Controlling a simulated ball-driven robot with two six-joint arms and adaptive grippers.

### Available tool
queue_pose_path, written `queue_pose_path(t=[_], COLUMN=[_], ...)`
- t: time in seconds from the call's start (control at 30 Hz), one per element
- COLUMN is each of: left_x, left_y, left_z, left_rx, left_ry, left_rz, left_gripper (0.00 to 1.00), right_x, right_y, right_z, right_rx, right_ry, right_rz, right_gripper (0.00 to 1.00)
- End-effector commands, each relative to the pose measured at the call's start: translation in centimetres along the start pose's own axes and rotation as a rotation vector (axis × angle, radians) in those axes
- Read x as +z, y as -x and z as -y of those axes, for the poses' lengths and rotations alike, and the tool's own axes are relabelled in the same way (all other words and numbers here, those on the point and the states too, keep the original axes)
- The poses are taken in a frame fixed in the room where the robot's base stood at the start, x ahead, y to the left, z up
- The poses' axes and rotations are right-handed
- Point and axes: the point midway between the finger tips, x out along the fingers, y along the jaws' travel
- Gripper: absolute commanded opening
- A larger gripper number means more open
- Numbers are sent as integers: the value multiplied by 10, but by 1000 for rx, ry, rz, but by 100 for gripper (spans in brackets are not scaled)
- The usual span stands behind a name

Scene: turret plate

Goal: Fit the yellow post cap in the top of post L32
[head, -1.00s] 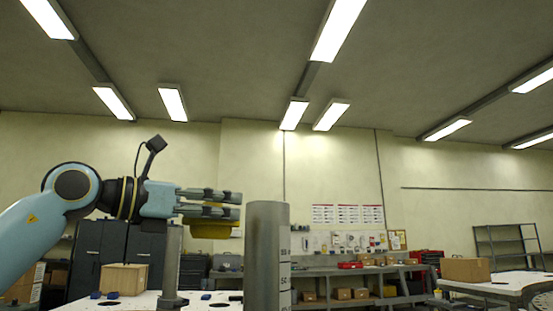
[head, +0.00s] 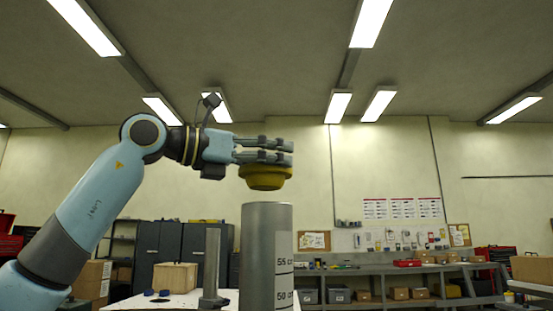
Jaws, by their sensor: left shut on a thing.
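My left gripper (head: 264,151) comes in from the left and is shut on the yellow post cap (head: 265,178). The cap hangs below the fingers, roughly level, with its narrower part down. A thick grey post (head: 262,255) stands below it, with a white scale strip marked 55 and 50 on its right side. The cap is above the post's top, with a visible gap between them, and looks roughly in line with it in this view. Depth between them is hard to judge. No L32 label shows on the post. My right gripper is out of view.
A thinner grey post on a foot (head: 211,265) stands just left on the white table (head: 135,302). A wooden box (head: 175,277) and small blue pieces lie there too. Shelves and a workbench (head: 400,272) line the back wall.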

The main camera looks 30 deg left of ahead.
Motion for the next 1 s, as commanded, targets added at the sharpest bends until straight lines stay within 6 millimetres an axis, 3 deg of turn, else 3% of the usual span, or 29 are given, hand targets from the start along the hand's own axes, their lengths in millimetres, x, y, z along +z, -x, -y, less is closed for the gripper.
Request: queue_pose_path(t=[0.13,0.33,0.5,1.0], left_x=[-21,-39,-41,-40], left_y=[0,0,0,0], left_z=[0,0,0,0], left_rx=[0,0,0,-1], left_ry=[0,0,-1,-1], left_rz=[1,0,1,1], left_gripper=[2,2,2,2], right_x=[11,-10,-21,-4], right_y=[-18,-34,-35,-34], right_z=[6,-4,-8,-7], right_rx=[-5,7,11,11], right_ry=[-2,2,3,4], right_rz=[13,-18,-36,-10], right_gripper=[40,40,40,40])
